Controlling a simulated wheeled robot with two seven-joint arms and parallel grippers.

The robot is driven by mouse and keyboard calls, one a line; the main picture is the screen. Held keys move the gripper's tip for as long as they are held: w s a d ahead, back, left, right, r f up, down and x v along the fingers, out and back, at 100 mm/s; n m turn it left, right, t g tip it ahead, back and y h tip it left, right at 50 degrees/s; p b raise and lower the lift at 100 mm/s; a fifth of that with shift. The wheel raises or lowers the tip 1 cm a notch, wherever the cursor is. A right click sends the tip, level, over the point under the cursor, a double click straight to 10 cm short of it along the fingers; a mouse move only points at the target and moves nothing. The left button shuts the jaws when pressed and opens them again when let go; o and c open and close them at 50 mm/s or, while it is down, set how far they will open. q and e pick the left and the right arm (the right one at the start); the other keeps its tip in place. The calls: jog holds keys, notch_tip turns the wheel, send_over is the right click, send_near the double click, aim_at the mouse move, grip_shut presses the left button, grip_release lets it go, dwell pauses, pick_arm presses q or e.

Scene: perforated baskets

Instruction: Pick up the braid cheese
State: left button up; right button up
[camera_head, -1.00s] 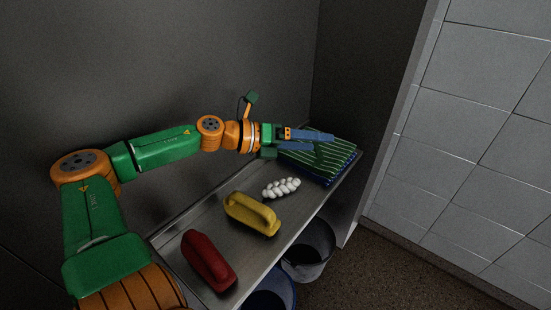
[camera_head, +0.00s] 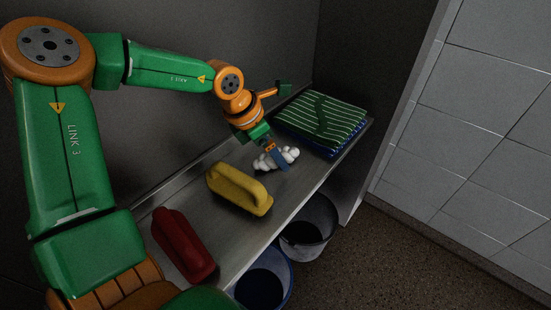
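The white, knobbly braid cheese (camera_head: 262,163) lies on the metal shelf (camera_head: 223,232), between the yellow brush-like object and the striped cloths. My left gripper (camera_head: 282,163) points down at the cheese from above. A blue finger crosses in front of its middle, with white lumps showing on both sides. The other finger is not clearly seen, so I cannot tell whether the fingers are closed on the cheese or only around it. The cheese appears to rest on the shelf. My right gripper is not in view.
A yellow handled object (camera_head: 238,190) and a red one (camera_head: 183,245) lie nearer on the shelf. Folded green striped cloths (camera_head: 335,118) lie at the far end. A grey bucket (camera_head: 308,222) and a blue bucket (camera_head: 268,282) stand below the shelf's open edge.

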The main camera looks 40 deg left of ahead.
pick_arm(q)
jog(key=shift+w+f, duration=0.2)
jog(key=shift+f, duration=0.25)
jog(key=shift+r, duration=0.2)
grip_shut()
